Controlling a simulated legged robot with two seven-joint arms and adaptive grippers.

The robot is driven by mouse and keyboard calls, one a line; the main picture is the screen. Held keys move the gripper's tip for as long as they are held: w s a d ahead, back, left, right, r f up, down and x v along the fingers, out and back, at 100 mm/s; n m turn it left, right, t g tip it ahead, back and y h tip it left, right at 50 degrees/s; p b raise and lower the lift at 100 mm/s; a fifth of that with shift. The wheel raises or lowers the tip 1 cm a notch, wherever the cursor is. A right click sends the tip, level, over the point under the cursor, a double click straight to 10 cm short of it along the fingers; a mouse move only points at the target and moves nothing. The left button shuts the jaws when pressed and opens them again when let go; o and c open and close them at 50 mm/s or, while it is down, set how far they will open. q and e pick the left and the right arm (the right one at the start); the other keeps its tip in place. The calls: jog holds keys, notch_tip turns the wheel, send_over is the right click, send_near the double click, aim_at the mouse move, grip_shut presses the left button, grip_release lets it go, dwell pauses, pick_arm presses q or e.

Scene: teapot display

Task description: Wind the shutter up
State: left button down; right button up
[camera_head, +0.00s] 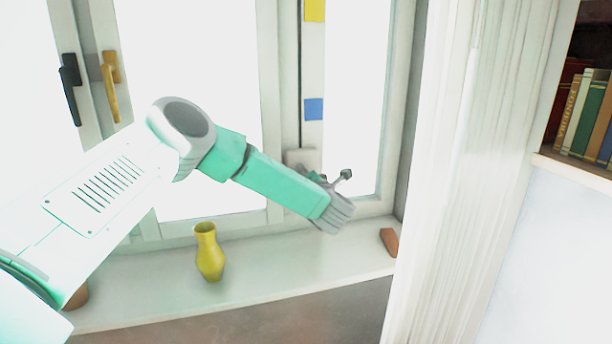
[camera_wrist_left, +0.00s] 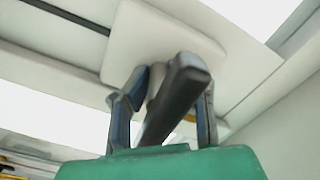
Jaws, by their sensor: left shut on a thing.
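My left gripper (camera_head: 340,205) reaches in from the left to a pale winder box on the window frame (camera_head: 300,158). A dark crank handle (camera_head: 343,176) shows just above the gripper in the head view. In the left wrist view the dark crank (camera_wrist_left: 178,92) sticks out between the two fingers of my left gripper (camera_wrist_left: 162,108), which is shut on it. Behind it is the pale plate of the winder (camera_wrist_left: 130,45). The exact contact of the fingertips is partly hidden. The window panes are bright and no lowered shutter can be made out. My right gripper is not in view.
A yellow vase (camera_head: 209,252) stands on the white sill (camera_head: 270,270), below my left arm. A brown block (camera_head: 390,241) lies at the sill's right end. A white curtain (camera_head: 440,180) hangs at the right, beside a bookshelf (camera_head: 585,115). Yellow and blue squares mark the window post.

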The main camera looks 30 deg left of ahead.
pick_arm(q)
jog(key=shift+d+f, duration=0.1)
jog(key=m, duration=0.5)
jog(key=shift+m+p, duration=0.4)
jog(key=m+p, duration=0.1)
jog(key=m, duration=0.2)
jog(key=shift+f+m, duration=0.1)
jog(key=shift+m, duration=0.3)
jog(key=shift+d+f+m, duration=0.1)
jog(key=shift+m, duration=0.5)
jog(key=shift+f, duration=0.1)
jog(key=c, duration=1.4)
grip_release()
jog(key=shift+c, duration=0.2)
jog(key=shift+w, duration=0.1)
jog(key=shift+r, duration=0.2)
